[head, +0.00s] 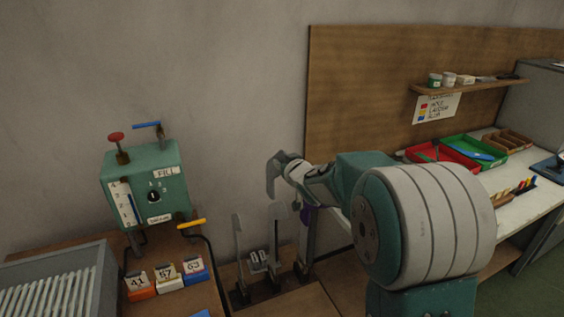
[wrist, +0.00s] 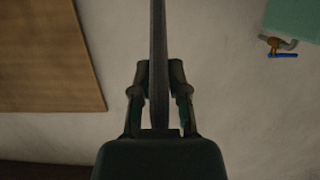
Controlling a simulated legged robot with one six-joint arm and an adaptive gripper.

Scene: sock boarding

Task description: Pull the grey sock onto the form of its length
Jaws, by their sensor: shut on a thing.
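My gripper (wrist: 158,80) is shut on the grey sock (wrist: 158,30), which shows edge-on as a thin dark strip between the fingers in the wrist view. In the head view the grey sock (head: 272,177) hangs bent at the end of my arm, above the stand. Pale upright forms stand below: a left form (head: 238,245) and a middle form (head: 278,230). The sock is apart from the left form. A further upright (head: 308,240) with something purple (head: 307,214) on it is partly hidden by my arm. Form lengths are too small to read.
A green control box (head: 147,180) with levers stands left, with numbered blocks (head: 168,278) and a grey ribbed unit (head: 60,285) near it. A wooden board (head: 350,70), a shelf (head: 470,87) and a white bench (head: 530,205) with trays are at right.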

